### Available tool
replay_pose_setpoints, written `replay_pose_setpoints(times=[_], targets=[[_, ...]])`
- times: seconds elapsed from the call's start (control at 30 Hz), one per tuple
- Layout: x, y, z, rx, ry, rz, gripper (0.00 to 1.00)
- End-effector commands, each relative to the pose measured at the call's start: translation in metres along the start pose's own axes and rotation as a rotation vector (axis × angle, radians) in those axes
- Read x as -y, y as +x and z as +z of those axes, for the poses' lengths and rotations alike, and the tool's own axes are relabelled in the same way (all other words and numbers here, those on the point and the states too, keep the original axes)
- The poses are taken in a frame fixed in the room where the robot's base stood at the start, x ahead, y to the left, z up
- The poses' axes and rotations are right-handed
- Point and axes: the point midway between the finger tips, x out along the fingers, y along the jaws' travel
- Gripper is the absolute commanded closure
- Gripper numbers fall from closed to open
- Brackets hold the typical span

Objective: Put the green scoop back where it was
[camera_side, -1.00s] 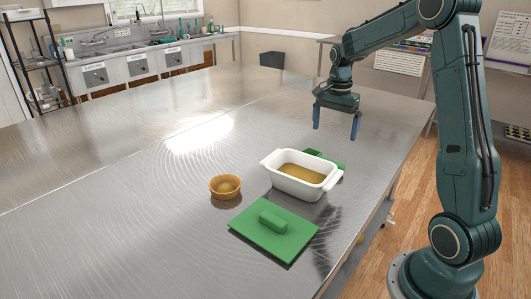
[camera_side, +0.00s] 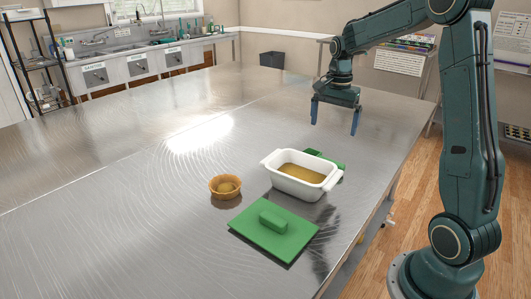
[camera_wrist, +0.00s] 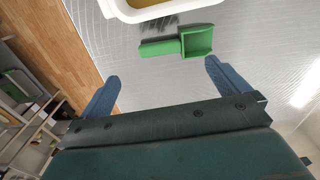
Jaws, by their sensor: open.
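The green scoop (camera_wrist: 195,42) lies on the steel table in the wrist view, its square pan at the right and its handle to the left. It is just beyond my open fingers, beside the white dish (camera_wrist: 165,8). In the side view the scoop (camera_side: 325,158) shows partly behind the white dish (camera_side: 291,190), which holds a brownish content. My gripper (camera_side: 335,118) is open and empty above the table, behind the scoop. Its two blue fingers also show in the wrist view (camera_wrist: 162,85), apart from the scoop.
A green lid with a raised handle (camera_side: 275,232) lies on the table in front of the dish. A small orange bowl (camera_side: 225,187) stands to the dish's left. The left part of the table (camera_side: 80,215) is clear. The table's right edge is close to the dish.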

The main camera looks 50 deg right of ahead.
Motion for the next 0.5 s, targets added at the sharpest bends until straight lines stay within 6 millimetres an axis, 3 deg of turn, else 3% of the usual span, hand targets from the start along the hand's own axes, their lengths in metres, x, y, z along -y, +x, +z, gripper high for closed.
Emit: replay_pose_setpoints(times=[0.27, 0.5], targets=[[-0.012, -0.039, 0.058, -0.052, -0.258, -0.069, 0.0], [-0.036, -0.067, 0.115, -0.113, -0.536, -0.139, 0.0]])
